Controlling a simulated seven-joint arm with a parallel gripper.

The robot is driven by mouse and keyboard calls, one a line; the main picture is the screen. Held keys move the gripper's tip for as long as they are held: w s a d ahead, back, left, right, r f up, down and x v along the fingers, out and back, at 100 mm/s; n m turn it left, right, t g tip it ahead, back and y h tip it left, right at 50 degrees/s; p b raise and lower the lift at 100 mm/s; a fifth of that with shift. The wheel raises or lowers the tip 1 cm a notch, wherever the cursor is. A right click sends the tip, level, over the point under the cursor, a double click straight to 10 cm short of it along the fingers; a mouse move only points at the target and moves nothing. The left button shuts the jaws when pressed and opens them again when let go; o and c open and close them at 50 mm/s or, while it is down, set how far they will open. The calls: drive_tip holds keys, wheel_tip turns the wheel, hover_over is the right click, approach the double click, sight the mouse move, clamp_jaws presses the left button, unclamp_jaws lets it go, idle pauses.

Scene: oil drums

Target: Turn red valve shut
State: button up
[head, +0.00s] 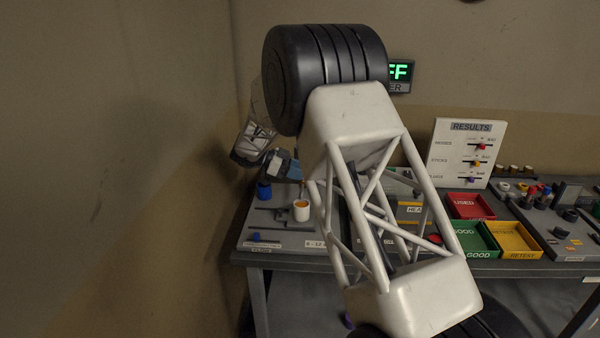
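No red valve shows clearly. A small red rounded part (435,239) shows beside my arm's white lattice link, in front of the panel; I cannot tell whether it is the valve. My arm crosses the middle of the view and hides much of the bench behind it. My gripper (285,168) seems to be at the far left end of the arm, above the left part of the bench. It is small and partly hidden, so its fingers cannot be made out.
The bench (520,270) runs along the wall. Red (470,206), green (450,243) and yellow (513,240) trays stand right of my arm. A RESULTS board (465,150) stands behind them. Several small parts lie at far right. A wall (120,170) closes off the left.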

drive_tip(key=v, duration=0.6)
drive_tip(key=shift+a, duration=0.35)
drive_tip(key=shift+r, duration=0.15)
drive_tip(key=shift+r, duration=0.1)
